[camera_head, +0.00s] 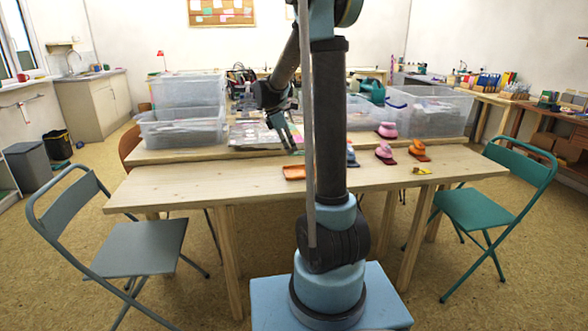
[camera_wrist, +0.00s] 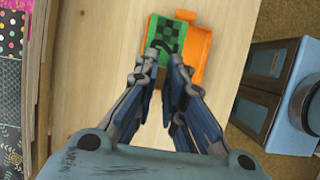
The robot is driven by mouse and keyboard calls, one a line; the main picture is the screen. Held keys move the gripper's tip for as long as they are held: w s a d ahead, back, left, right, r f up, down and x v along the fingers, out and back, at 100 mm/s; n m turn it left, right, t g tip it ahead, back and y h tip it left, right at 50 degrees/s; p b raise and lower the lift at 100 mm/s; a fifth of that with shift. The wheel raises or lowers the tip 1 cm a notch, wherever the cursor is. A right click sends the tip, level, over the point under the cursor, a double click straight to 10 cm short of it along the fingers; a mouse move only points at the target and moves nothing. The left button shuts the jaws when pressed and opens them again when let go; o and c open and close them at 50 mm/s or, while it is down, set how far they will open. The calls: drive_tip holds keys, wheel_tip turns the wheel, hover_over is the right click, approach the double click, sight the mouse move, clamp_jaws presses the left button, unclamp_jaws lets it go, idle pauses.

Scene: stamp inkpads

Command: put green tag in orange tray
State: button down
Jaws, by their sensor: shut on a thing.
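The green tag (camera_wrist: 176,34) has a black checker pattern and a dark numeral, and shows at the fingertips in the wrist view. My gripper (camera_wrist: 164,62) is shut on its near part. The orange tray (camera_wrist: 207,42) lies behind and to the right of the tag, which overlaps the tray's left part in this view. I cannot tell whether the tag touches the tray. In the head view the orange tray (camera_head: 294,172) lies on the wooden table, with my gripper (camera_head: 291,147) above it.
Pink stamps (camera_head: 384,152) and an orange stamp (camera_head: 419,150) stand right of my arm on the table (camera_head: 180,185). A yellow item (camera_head: 422,171) lies near them. Clear bins (camera_head: 182,130) stand behind. The table's left part is clear.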

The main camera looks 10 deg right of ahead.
wheel_tip(320, 180, down, 7)
drive_tip(key=shift+f, duration=0.2)
idle(0.3)
drive_tip(key=c, duration=1.9)
unclamp_jaws()
drive_tip(key=shift+c, duration=0.2)
